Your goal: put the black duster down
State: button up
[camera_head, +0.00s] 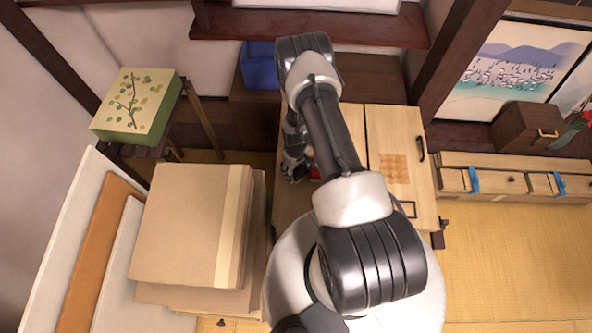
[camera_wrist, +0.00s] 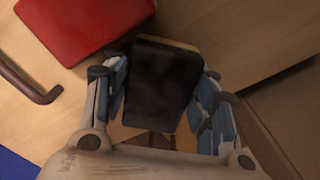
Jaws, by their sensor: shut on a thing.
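My gripper (camera_wrist: 163,92) is shut on the black duster (camera_wrist: 160,70), with a finger on each side of it in the wrist view. The duster is a dark, rounded block with a thin light edge along its far side. In the head view my gripper (camera_head: 295,168) is low over the left part of the light wooden cabinet, partly hidden by my own arm. The duster cannot be made out there. Whether it touches the surface under it cannot be told.
A red flat thing (camera_wrist: 85,22) lies close by at upper left in the wrist view, near a dark curved handle (camera_wrist: 30,85). Cardboard boxes (camera_head: 185,225) stand left of my arm. A green patterned box (camera_head: 137,105) is farther left, and a blue bin (camera_head: 258,66) stands behind.

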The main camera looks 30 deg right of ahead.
jog(key=shift+r, duration=0.1)
jog(key=shift+f, duration=0.25)
jog(key=o, duration=1)
jog(key=shift+r, duration=0.1)
jog(key=shift+r, duration=0.1)
